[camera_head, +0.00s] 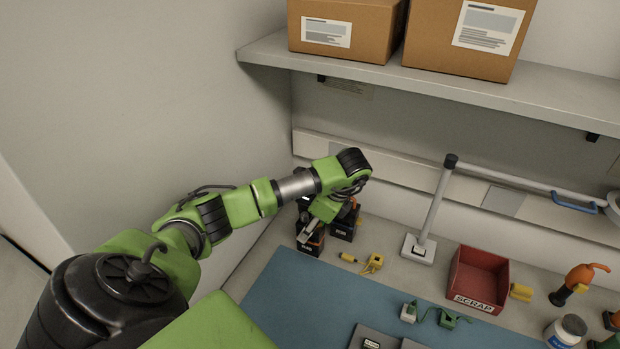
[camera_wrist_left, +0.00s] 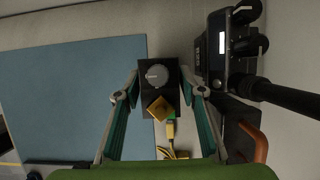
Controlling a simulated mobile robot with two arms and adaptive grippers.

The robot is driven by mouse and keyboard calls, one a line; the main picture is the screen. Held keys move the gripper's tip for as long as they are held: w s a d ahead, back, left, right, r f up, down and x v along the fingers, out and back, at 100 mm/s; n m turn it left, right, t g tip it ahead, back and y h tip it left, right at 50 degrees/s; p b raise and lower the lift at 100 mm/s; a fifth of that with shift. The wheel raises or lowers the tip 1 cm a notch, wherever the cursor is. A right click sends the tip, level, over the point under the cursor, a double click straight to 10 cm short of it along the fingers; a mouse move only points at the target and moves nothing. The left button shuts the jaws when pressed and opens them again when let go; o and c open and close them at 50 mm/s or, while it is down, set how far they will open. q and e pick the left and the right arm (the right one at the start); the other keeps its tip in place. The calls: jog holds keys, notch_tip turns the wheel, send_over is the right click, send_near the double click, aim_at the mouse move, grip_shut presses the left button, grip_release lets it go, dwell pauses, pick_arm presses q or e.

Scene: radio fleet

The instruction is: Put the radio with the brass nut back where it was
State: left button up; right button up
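A small black radio (camera_wrist_left: 149,92) with a round grey knob and a gold-yellow diamond-shaped piece on it lies between my left fingers in the left wrist view. My left gripper (camera_wrist_left: 160,76) has a fingertip against each side of it and looks shut on it. In the head view, my left gripper (camera_head: 312,218) points down at the back left corner of the bench, over the dark radio (camera_head: 310,243), partly hidden by the fingers. I cannot tell whether its underside touches the bench. The diamond piece may be the brass nut. My right gripper is not in view.
Another dark device (camera_head: 344,222) stands close on the right, partly behind my gripper. Yellow connectors (camera_head: 373,263) lie nearby. A blue mat (camera_head: 310,300), a white stand (camera_head: 420,248) and a red scrap bin (camera_head: 480,275) lie further right. A shelf (camera_head: 440,92) with boxes hangs above.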

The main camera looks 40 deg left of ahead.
pick_arm(q)
jog(key=shift+w+d+r, duration=0.1)
jog(key=shift+r, duration=0.15)
jog(key=v, duration=0.4)
jog(key=shift+r+b, duration=0.35)
jog(key=shift+b, duration=0.05)
jog(key=p+v, duration=0.2)
jog(key=v, duration=0.4)
jog(key=shift+d+r, duration=0.25)
jog(key=shift+r, duration=0.1)
